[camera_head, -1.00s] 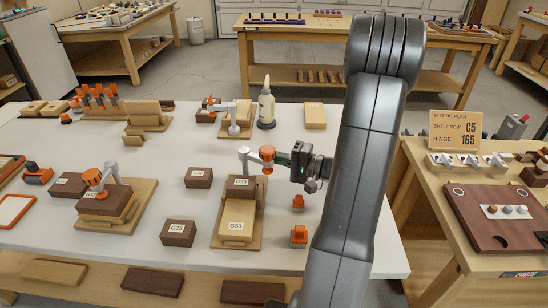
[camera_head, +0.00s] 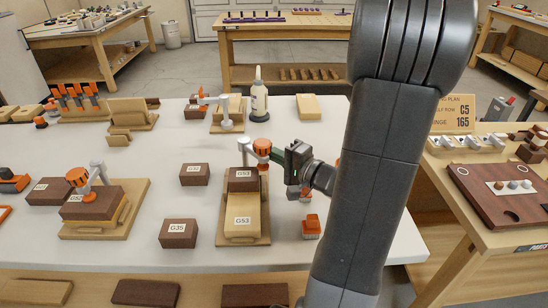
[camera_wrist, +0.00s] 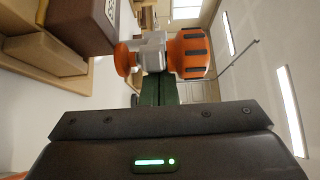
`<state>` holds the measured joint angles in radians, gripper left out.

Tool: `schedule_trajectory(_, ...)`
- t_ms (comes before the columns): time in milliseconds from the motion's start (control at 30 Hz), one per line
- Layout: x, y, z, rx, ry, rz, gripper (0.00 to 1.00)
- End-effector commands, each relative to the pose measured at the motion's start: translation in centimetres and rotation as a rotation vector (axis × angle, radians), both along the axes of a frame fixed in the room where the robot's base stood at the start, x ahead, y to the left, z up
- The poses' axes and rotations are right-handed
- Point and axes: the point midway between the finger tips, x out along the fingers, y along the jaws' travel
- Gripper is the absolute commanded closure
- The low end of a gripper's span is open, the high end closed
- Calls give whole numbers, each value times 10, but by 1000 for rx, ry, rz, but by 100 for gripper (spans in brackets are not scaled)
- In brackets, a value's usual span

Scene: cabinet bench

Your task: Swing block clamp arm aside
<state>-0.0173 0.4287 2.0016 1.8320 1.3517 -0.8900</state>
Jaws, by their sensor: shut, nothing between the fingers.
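The dark block (camera_head: 243,180) lies on a light block marked G53 (camera_head: 242,215) on a wooden base (camera_head: 230,241). Its clamp has a grey arm and post (camera_head: 244,150) and an orange knob end (camera_head: 262,147), at the back right of the dark block. In the wrist view the orange knob (camera_wrist: 194,54), grey arm (camera_wrist: 152,52) and small orange pad (camera_wrist: 125,60) show beside the dark block (camera_wrist: 85,22), the pad off its top. My gripper (camera_head: 284,156) is shut and empty, fingertips right by the clamp's knob end; I cannot tell if they touch.
A dark block marked G35 (camera_head: 179,233) and another dark block (camera_head: 194,174) lie to the left. Another clamp fixture (camera_head: 92,205) stands further left. An orange piece (camera_head: 311,226) stands near my arm. A white bottle (camera_head: 259,100) stands behind. White tabletop is clear between them.

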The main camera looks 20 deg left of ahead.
Motion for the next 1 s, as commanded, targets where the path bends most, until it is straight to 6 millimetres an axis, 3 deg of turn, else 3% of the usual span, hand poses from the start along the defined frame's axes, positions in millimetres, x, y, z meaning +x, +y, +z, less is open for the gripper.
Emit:
schedule_trajectory(367, -24, 8, -5, 2, -4, -258, 100)
schedule_trajectory(1000, -47, 26, -2, 2, 0, -266, 100)
